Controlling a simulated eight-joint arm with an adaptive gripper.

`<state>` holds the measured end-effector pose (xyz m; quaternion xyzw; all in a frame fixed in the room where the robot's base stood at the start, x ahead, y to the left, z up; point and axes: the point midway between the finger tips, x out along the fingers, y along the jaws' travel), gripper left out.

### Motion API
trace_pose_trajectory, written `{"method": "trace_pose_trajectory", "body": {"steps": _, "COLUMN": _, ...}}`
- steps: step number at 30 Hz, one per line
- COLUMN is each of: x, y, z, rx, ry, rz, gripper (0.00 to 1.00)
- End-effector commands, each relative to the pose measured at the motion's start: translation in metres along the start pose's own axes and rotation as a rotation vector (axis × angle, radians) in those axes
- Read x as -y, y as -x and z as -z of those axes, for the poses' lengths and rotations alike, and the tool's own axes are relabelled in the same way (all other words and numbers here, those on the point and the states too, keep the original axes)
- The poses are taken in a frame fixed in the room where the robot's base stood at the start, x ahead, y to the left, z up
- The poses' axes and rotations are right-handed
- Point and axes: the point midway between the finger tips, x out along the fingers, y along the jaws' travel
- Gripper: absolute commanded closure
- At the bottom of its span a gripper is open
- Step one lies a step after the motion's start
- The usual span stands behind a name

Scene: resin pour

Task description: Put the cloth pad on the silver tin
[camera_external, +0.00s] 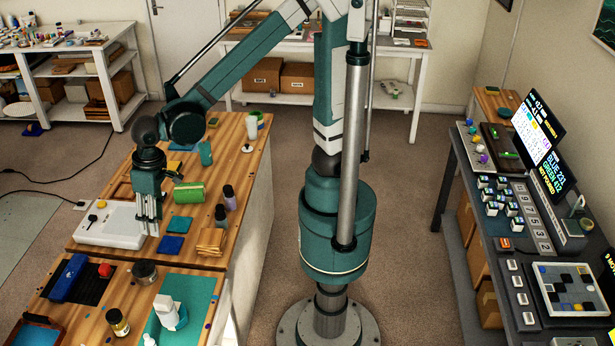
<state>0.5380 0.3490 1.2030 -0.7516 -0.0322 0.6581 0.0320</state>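My gripper (149,226) points down over the right side of a white flat device (108,226) on the wooden bench; whether its fingers are open or shut is unclear. A dark blue square pad (171,246) lies flat just to the right of the fingers, with a teal square pad (180,224) behind it. A tan folded stack (211,242) lies further right. I cannot tell for sure which of these is the cloth pad. A round greyish tin (144,272), perhaps the silver tin, stands near the front bench section, below the gripper in the picture.

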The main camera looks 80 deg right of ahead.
Motion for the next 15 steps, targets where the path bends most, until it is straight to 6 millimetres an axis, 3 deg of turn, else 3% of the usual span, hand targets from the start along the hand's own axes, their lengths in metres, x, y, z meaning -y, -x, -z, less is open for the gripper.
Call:
{"method": "trace_pose_trajectory", "body": {"steps": 1, "x": -0.015, "y": 0.007, "z": 0.001, "rx": -0.013, "ry": -0.004, "rz": 0.004, "gripper": 0.61}}
{"method": "trace_pose_trajectory", "body": {"steps": 15, "x": -0.125, "y": 0.054, "z": -0.001, "rx": -0.143, "ry": 0.0, "rz": 0.031, "gripper": 0.61}}
